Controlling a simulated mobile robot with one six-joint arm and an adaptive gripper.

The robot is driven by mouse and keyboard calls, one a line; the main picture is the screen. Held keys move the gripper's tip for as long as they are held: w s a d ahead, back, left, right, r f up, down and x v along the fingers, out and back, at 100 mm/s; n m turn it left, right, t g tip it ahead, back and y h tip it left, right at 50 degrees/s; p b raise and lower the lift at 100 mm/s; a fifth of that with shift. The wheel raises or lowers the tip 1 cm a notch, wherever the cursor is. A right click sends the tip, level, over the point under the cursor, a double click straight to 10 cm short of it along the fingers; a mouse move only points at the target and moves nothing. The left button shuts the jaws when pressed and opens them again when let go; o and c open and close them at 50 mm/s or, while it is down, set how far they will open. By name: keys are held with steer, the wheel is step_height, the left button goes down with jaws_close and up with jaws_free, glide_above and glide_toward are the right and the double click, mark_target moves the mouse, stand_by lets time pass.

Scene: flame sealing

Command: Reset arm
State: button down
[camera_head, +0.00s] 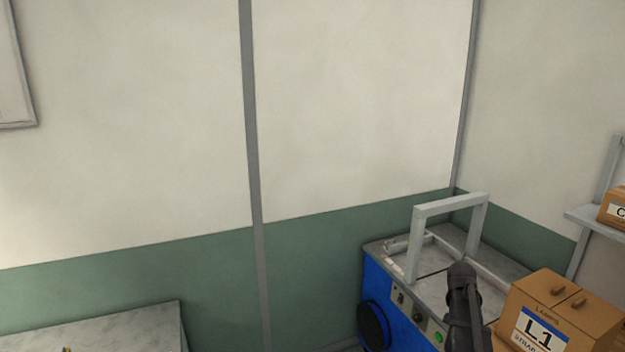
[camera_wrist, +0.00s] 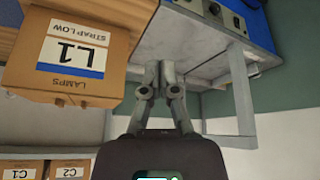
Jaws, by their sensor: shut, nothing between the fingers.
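My gripper (camera_wrist: 161,75) shows in the wrist view with its fingers close together, shut and empty. Behind it in that view is the grey top of the blue machine, seen upside down. In the head view a dark part of my arm (camera_head: 462,300) stands in front of the blue machine (camera_head: 378,290), at the lower right. The fingertips cannot be made out in the head view.
A cardboard box marked L1 (camera_head: 565,315) is right of my arm; it also shows in the wrist view (camera_wrist: 75,50). A grey frame (camera_head: 450,205) rises from the machine. A shelf (camera_head: 590,218) holds a box (camera_head: 615,208) at right. A grey-topped surface (camera_head: 110,332) is lower left.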

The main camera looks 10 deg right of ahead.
steer(key=s+a+f+n+g+y+b, duration=0.1)
steer(key=s+a+f+n+b, duration=0.2)
steer(key=a, duration=0.9)
steer(key=s+a+f+n+g+y+b, duration=0.1)
steer(key=s+a+f+n+b, duration=0.1)
steer(key=s+a, duration=0.6)
steer(key=s+a+f+n+g+y+b, duration=0.1)
steer(key=s+a+f+n+y+b, duration=0.1)
steer(key=a, duration=1.5)
steer(key=s+f+n+b, duration=0.1)
steer(key=s+f+n, duration=0.1)
steer(key=s+f, duration=0.1)
steer(key=shift+s+a+f+b, duration=0.2)
steer(key=shift+f+b, duration=0.15)
steer(key=shift+f, duration=0.3)
